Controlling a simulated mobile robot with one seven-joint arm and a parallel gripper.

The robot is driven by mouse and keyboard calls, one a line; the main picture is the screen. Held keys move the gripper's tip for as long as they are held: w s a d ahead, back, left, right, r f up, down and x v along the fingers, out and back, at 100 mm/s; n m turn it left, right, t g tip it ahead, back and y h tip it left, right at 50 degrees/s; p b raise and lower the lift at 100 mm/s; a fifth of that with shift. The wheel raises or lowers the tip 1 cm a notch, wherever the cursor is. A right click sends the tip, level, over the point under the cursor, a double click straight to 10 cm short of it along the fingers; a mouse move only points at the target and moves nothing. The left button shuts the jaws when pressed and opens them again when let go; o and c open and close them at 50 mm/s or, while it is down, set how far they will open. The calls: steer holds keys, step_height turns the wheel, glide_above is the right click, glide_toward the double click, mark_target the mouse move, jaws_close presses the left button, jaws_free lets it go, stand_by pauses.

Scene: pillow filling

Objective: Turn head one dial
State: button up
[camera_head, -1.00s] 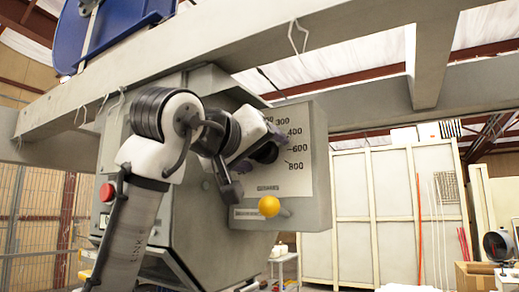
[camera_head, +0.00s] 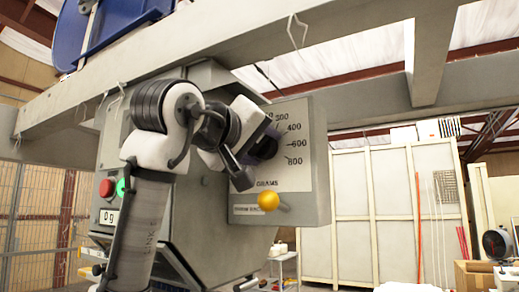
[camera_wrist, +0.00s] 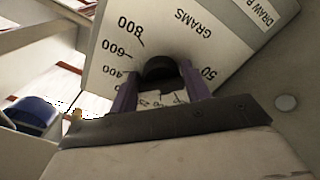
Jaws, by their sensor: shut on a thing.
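In the wrist view, my gripper's two purple fingers (camera_wrist: 160,80) are shut on the black knob (camera_wrist: 160,67), one on each side. The scale plate (camera_wrist: 190,40) appears upside down there, with 800, 600 and 400 at left. The knob's pointer setting cannot be made out.
A yellow ball (camera_head: 268,201) sticks out below the scale. A grey beam (camera_head: 300,45) runs above my arm.

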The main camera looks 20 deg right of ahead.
steer(key=n+b, duration=0.1)
steer(key=n, duration=0.4)
steer(key=shift+s+d, duration=0.1)
steer(key=shift+r+n+b, duration=0.15)
steer(key=shift+n+b, duration=0.45)
steer(key=shift+n, duration=1.3)
steer(key=shift+c, duration=0.2)
steer(key=o, duration=1)
steer(key=b+v, duration=0.3)
steer(key=v, duration=1.1)
